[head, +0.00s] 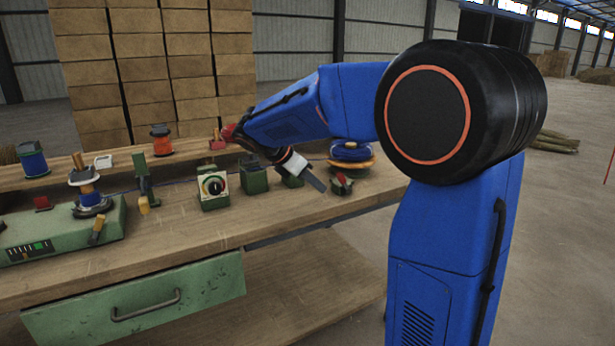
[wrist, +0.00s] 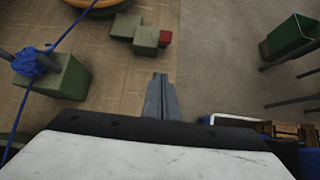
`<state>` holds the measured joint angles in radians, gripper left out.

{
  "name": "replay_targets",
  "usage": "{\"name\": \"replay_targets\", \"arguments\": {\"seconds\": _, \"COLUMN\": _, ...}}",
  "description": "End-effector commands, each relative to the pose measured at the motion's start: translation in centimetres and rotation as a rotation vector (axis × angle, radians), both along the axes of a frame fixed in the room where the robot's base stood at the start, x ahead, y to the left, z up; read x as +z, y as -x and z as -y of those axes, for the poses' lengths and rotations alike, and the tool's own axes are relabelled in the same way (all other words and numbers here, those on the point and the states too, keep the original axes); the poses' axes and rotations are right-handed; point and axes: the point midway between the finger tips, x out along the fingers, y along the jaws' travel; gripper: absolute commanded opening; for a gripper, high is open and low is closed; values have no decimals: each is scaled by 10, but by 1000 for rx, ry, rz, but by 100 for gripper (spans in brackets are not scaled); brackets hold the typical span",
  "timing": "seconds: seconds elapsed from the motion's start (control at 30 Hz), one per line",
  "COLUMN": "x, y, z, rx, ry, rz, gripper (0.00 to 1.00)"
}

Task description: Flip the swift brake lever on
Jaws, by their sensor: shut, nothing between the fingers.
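The swift (head: 350,158) is a round wooden disc carrying a blue coil, at the right end of the bench in the head view. Its disc edge (wrist: 103,6) shows at the top of the wrist view. The brake lever (head: 340,181) has a red tip and a small green base in front of the swift. In the wrist view its red end (wrist: 165,38) sits beside green blocks (wrist: 146,40). My gripper (head: 319,186) is shut and empty, just left of the lever and apart from it. In the wrist view the closed fingertips (wrist: 160,76) lie below the red end. The lever's exact tilt is unclear.
A green box with a black dial (head: 212,187) and a dark green block (head: 253,180) stand left of my gripper. Blue yarn (wrist: 62,38) runs over a post on a green block (wrist: 66,78). The bench front (head: 290,215) is clear.

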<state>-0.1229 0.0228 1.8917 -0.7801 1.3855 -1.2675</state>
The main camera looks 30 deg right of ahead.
Motion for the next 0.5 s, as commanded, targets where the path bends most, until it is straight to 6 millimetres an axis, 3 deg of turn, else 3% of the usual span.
{"name": "replay_targets", "arguments": {"seconds": 0.03, "x": -7, "y": 0, "z": 7, "rx": -2, "ry": 0, "rz": -2, "gripper": 0}}
{"name": "replay_targets", "arguments": {"seconds": 0.2, "x": 8, "y": -1, "z": 27, "rx": -3, "ry": 0, "rz": 3, "gripper": 0}}
{"name": "replay_targets", "arguments": {"seconds": 0.5, "x": 15, "y": -1, "z": 39, "rx": 0, "ry": 0, "rz": 1, "gripper": 0}}
